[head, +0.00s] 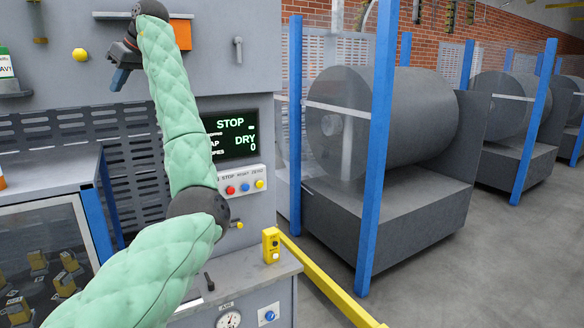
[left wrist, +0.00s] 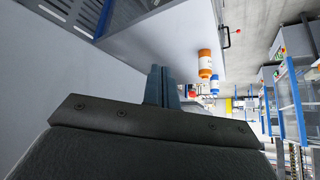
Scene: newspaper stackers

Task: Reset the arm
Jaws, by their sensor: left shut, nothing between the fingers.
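My left arm rises from the bottom left of the head view in a green quilted sleeve and bends upward in front of the grey machine panel (head: 225,80). My right gripper is in neither view.
A display (head: 230,138) reading STOP and DRY 0 and several buttons (head: 245,187) are right of my arm. A yellow rail (head: 320,280) and blue posts (head: 375,150) stand before large grey rolls (head: 410,115).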

